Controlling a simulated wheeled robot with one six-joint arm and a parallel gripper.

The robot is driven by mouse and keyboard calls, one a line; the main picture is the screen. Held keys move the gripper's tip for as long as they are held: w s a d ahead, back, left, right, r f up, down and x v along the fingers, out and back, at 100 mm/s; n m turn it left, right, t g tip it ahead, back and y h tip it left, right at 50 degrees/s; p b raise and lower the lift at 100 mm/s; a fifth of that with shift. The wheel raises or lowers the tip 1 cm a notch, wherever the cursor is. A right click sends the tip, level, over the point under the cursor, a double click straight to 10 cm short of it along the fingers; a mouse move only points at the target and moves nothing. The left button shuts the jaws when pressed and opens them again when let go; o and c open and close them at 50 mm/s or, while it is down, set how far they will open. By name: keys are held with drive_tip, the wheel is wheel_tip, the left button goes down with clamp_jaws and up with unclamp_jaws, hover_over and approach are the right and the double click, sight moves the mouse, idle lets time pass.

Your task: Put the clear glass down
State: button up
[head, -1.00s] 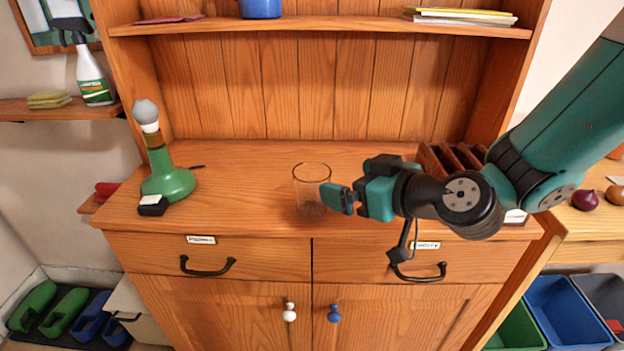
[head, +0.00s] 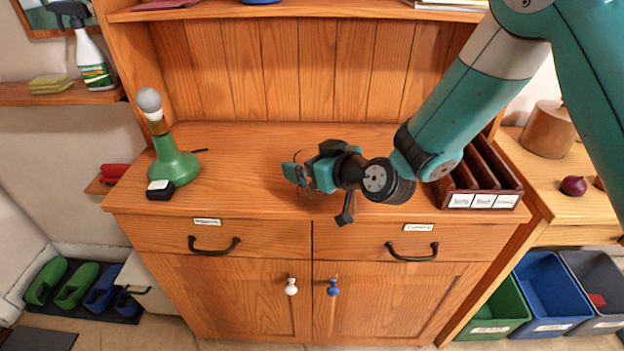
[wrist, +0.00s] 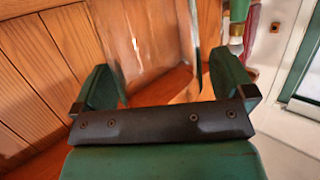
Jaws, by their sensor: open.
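The clear glass (wrist: 150,40) fills the upper middle of the wrist view, between the two green fingers of my gripper (wrist: 166,85). The fingers are apart, one on each side of it; I cannot tell whether either touches it. In the head view my gripper (head: 293,173) is over the middle of the dresser top (head: 240,160) and hides most of the glass. Only a thin piece of rim shows there, so the glass's base is hidden in that view.
A wooden sorter with labelled slots (head: 480,185) stands at the right. The dresser's back panel (head: 280,75) rises behind.

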drive_tip(key=c, duration=1.3)
drive_tip(key=shift+c, duration=0.9)
drive_tip(key=shift+r, duration=0.15)
